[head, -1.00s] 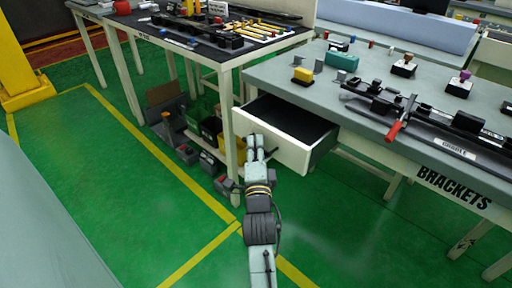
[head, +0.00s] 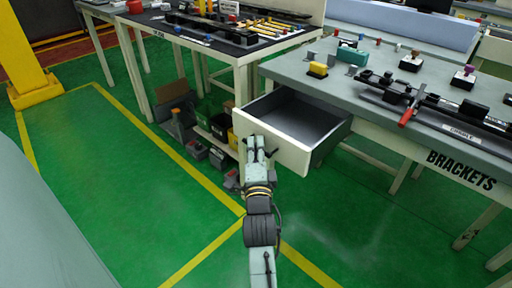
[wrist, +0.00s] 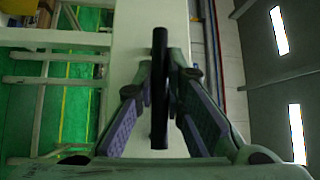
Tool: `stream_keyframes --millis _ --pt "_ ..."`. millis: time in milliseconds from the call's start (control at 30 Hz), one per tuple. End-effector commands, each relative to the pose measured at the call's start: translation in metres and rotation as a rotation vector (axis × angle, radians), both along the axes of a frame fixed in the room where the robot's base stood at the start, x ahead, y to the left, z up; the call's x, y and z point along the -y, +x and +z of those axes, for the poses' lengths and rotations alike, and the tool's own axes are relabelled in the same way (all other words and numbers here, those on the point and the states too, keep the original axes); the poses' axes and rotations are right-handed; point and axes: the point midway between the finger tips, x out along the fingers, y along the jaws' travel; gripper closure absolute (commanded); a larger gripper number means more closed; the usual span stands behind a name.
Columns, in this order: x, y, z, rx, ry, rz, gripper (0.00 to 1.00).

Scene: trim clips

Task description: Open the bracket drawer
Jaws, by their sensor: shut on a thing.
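The bracket drawer (head: 283,153) has a cream front and a dark grey inside. It stands pulled out from under the left end of the brackets table (head: 340,90), and it looks empty. My gripper (head: 256,150) is at the drawer front, toward its left part. In the wrist view my gripper (wrist: 160,100) has its two fingers shut on the dark bar handle (wrist: 160,75), with the cream drawer front behind it. The handle is mostly hidden by the fingers in the head view.
A yellow post (head: 25,60) is at the far left. The green floor (head: 120,190) in front is clear.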

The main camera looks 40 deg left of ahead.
Motion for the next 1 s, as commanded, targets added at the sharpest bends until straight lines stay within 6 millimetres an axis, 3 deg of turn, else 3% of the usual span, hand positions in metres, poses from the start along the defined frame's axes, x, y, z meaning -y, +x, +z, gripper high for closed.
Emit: stream_keyframes --millis 67,100,400,767,1000 --pt "0.000 0.000 0.000 0.001 -0.002 0.001 1.00" --pt "0.000 0.000 0.000 0.001 -0.002 0.001 0.89" --pt "0.000 0.000 0.000 0.001 -0.001 0.000 0.69" --pt "0.000 0.000 0.004 0.001 0.001 0.000 0.69" --pt "0.000 0.000 0.047 0.010 0.007 0.002 0.69"
